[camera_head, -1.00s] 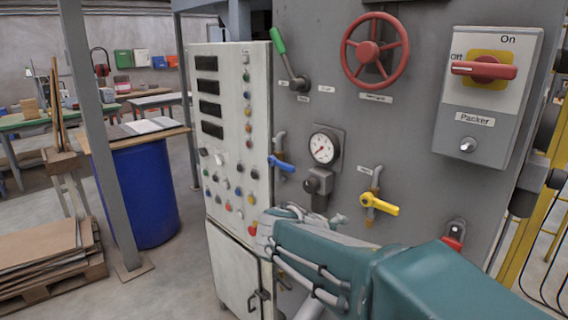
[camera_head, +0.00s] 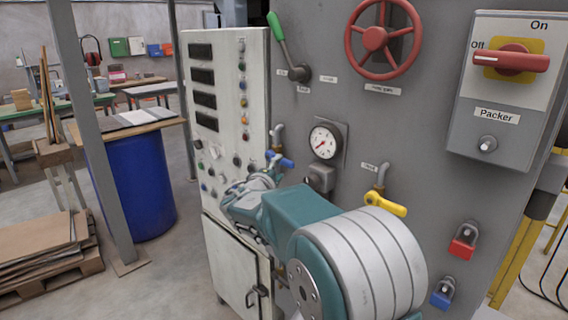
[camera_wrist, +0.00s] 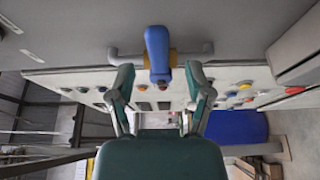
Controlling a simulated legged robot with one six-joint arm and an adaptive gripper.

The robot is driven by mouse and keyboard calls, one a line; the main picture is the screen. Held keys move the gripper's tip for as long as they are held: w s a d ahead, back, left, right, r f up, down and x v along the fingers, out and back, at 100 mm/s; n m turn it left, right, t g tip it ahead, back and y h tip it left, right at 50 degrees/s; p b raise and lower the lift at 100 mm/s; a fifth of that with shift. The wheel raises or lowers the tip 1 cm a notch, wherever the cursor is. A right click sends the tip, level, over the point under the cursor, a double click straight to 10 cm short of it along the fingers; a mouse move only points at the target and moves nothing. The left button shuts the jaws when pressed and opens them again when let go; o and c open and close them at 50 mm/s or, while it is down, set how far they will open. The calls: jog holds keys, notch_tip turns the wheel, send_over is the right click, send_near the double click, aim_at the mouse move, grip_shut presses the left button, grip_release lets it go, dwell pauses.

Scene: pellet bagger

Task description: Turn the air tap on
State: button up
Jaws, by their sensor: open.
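A tap with a blue handle (camera_head: 280,159) is on a pipe on the grey panel. In the wrist view its blue lever (camera_wrist: 157,48) stands up and down in the picture, across the pipe, just beyond and between my open fingertips. My gripper (camera_wrist: 161,80) is empty; the fingers look apart from the lever. In the head view my gripper (camera_head: 266,176) is just below the blue handle, partly hidden by my arm. A tap with a yellow handle (camera_head: 385,204) is further right. The labels by the taps are too small to read, so I cannot tell which is air.
The gauge (camera_head: 325,142) is between the taps. A red handwheel (camera_head: 376,38) and green lever (camera_head: 277,27) are above. The Packer switch box (camera_head: 505,88) and two padlocks (camera_head: 463,241) are at right. The white control cabinet (camera_head: 222,125) stands close on the left.

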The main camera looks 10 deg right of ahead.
aim_at(283, 163)
jog(key=x, duration=0.4)
jog(key=shift+d, duration=0.15)
grip_shut()
